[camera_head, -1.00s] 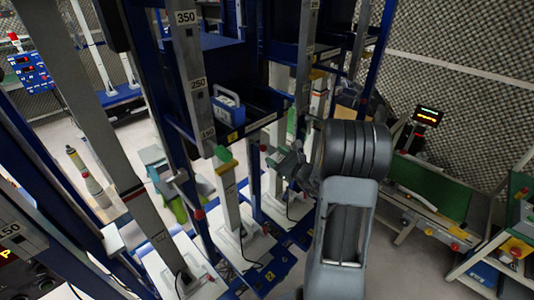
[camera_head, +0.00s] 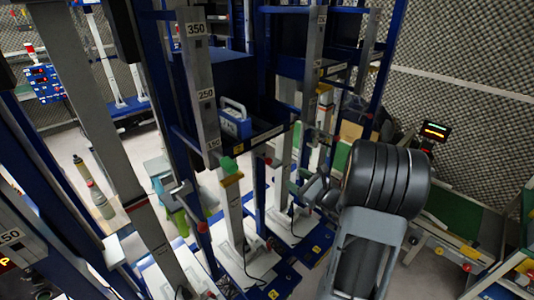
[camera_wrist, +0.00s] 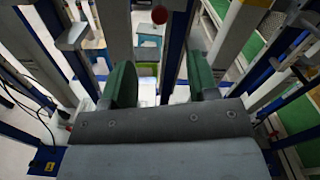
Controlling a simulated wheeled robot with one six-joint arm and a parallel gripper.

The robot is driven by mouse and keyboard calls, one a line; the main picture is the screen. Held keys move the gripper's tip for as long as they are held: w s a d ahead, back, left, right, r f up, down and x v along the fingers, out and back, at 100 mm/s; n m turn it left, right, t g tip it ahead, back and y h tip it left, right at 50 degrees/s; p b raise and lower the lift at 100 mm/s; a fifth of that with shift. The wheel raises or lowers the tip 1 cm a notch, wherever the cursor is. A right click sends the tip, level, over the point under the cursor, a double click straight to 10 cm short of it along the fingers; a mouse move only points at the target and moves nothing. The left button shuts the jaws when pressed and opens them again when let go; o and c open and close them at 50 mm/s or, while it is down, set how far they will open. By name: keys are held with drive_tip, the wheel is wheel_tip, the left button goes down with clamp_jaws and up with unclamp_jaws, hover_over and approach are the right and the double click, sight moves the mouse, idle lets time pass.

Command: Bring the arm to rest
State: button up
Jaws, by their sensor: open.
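My arm reaches up from the lower right of the head view and bends at a thick dark joint. My gripper (camera_wrist: 162,82) shows in the wrist view as two green-padded fingers standing well apart, with nothing between them. In the head view, the end of the arm (camera_head: 316,190) points left from the dark joint, close to the grey and blue uprights.
Tall grey posts with number labels (camera_head: 195,28) and blue frames stand close on the left and centre. A blue case (camera_head: 234,118) sits on a shelf. A green-topped conveyor (camera_head: 455,210) lies to the right. Grey floor shows at the left.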

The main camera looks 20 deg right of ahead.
drive_tip(key=s+a+f+n+g+y, duration=0.2)
drive_tip(key=s+a+f+n+g, duration=0.4)
drive_tip(key=s+a+n+g, duration=0.75)
drive_tip(key=s+a+r+n+h, duration=0.2)
drive_tip(key=r+n+h, duration=0.6)
drive_tip(key=n, duration=0.7)
drive_tip(key=shift+a+r+n, duration=0.35)
drive_tip(key=shift+a+r, duration=0.3)
drive_tip(key=shift+r, duration=0.2)
drive_tip(key=shift+t, duration=0.25)
